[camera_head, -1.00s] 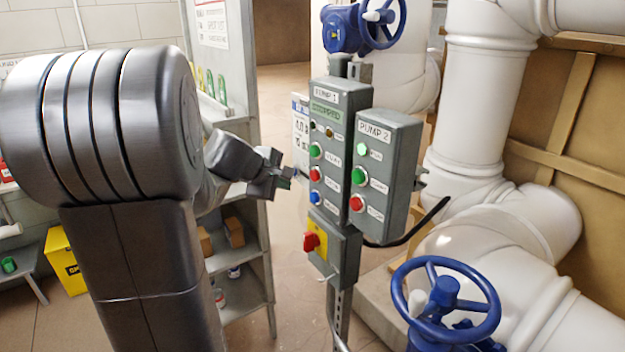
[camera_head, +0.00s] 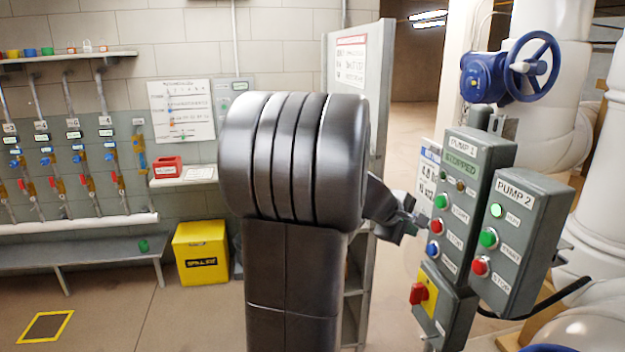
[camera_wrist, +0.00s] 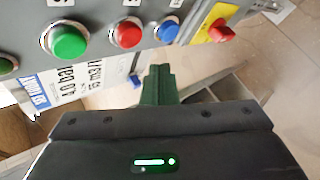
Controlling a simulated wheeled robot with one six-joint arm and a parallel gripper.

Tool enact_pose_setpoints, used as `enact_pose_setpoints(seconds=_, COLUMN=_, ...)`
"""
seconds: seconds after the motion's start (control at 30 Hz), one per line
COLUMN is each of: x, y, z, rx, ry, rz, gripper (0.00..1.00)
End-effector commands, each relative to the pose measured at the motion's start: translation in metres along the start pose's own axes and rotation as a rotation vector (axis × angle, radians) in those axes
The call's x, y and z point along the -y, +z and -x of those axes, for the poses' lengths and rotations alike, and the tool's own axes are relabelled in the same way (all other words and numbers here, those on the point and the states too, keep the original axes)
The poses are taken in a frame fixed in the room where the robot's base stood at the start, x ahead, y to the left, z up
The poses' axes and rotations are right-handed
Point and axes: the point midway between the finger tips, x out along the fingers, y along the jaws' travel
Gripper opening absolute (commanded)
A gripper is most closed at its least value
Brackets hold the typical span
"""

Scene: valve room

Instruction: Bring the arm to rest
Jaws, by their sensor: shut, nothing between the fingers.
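My gripper (camera_head: 415,222) is at the end of my arm, just left of the pump 1 control box (camera_head: 462,190). It is shut and holds nothing. In the wrist view the shut green fingers (camera_wrist: 159,84) point toward the box's underside in the picture, with a gap visible between them and the buttons. The wrist view shows a green button (camera_wrist: 69,41), a red button (camera_wrist: 125,33), a blue button (camera_wrist: 167,31) and a red switch on a yellow plate (camera_wrist: 220,30). My arm's large dark links hide part of the shelf behind.
The pump 2 box (camera_head: 522,240) stands right of pump 1, with a blue valve wheel (camera_head: 533,67) above. White pipes fill the right side. A shelf unit (camera_head: 358,100) stands behind my arm.

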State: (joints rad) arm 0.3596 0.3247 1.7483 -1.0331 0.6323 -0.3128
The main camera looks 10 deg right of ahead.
Motion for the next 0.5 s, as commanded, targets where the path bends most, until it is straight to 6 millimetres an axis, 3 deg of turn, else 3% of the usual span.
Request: enact_pose_setpoints(seconds=0.5, x=0.029, y=-0.030, z=0.040, rx=-0.004, ry=0.001, rz=0.002, gripper=0.00)
